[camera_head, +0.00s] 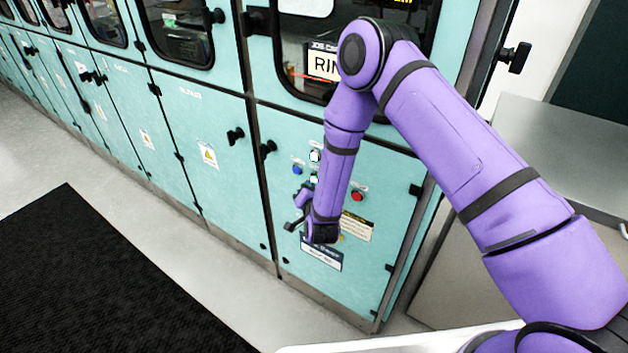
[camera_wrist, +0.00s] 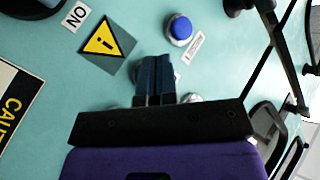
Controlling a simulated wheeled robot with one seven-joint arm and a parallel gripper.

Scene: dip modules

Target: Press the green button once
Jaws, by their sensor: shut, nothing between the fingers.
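The green button (camera_head: 314,179) is on the teal cabinet door in the head view, lit and partly covered by my arm. I cannot make it out in the wrist view, where my fingers and palm cover part of the panel. My gripper (camera_wrist: 155,62) is shut and empty, its dark fingertips pointing at the panel. The blue button (camera_wrist: 180,29) is beyond the fingertips and a little right of them in the wrist view. I cannot tell whether the fingertips touch the panel. In the head view my wrist is in front of the panel, below the buttons.
A white lit button (camera_head: 314,156) is just above the green one, and a red button (camera_head: 358,196) is to the right. A yellow warning triangle (camera_wrist: 103,40) is beside the fingers. Black door latches (camera_head: 268,149) stick out. A black mat (camera_head: 90,285) lies on the floor.

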